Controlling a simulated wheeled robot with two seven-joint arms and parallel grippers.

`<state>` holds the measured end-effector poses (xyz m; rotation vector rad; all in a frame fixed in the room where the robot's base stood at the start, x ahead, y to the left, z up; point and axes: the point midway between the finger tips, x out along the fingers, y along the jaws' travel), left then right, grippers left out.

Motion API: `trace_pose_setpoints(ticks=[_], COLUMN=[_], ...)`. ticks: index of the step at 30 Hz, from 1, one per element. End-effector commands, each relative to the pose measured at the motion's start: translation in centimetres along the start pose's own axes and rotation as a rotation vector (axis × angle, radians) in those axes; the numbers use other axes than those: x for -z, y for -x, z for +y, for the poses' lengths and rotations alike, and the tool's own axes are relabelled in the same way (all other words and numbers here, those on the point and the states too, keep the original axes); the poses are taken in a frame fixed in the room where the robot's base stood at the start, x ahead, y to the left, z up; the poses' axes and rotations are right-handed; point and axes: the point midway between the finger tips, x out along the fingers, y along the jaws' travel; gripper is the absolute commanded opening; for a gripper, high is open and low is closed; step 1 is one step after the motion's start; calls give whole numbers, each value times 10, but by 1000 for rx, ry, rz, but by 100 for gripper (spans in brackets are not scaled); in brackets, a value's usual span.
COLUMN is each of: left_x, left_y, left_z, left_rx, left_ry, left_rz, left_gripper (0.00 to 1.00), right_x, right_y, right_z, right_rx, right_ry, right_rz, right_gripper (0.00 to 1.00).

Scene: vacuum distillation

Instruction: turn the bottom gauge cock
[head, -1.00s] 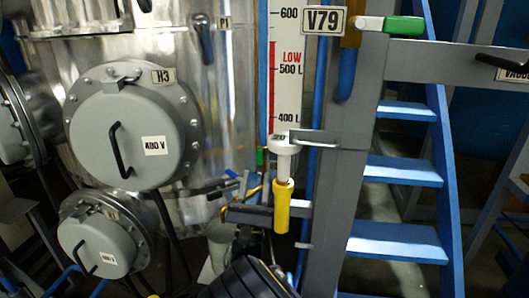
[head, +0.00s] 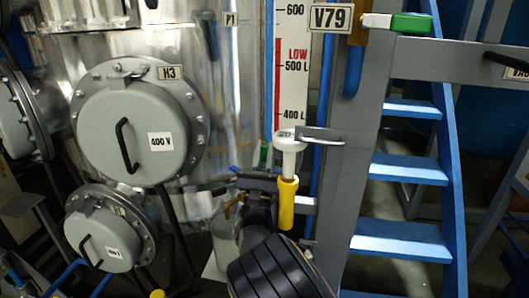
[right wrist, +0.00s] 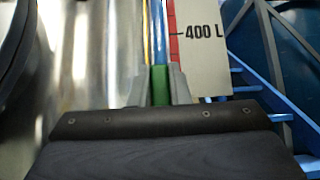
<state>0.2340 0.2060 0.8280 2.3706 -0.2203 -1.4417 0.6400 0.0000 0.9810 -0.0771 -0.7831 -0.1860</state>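A green handle (head: 265,152) shows low beside the level scale, at the foot of a blue tube; I take it for the bottom gauge cock. My right gripper (head: 262,170) is just below it, its fingers small and partly hidden in the head view. In the right wrist view the grey fingers (right wrist: 159,85) stand apart, one on each side of the green handle (right wrist: 160,88). I cannot tell whether they touch it. The cock's body is hidden. My left gripper is not in view.
The level scale (head: 292,75) ends at a white fitting with a yellow handle (head: 288,203), close right of my right arm. A grey post (head: 355,150) and blue steps (head: 405,168) stand further right. The shiny tank with round grey covers (head: 135,137) is left.

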Motion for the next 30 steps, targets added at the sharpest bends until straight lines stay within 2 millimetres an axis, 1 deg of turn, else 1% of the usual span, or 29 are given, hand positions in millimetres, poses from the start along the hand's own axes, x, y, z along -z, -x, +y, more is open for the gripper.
trace_pose_setpoints(ticks=[1,3,11,17,23,30], left_x=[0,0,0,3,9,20], left_y=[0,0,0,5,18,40], left_z=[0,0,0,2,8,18], left_rx=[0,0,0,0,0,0], left_ry=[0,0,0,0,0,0], left_rz=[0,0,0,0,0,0], left_gripper=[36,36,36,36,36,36], right_x=[0,0,0,-1,-2,-1], right_y=[0,0,0,-1,-2,0], right_z=[0,0,0,2,8,18], right_rx=[0,0,-1,-27,-103,-233], right_ry=[0,0,1,27,104,233], right_rz=[0,0,0,0,2,2], right_gripper=[9,0,0,0,0,0])
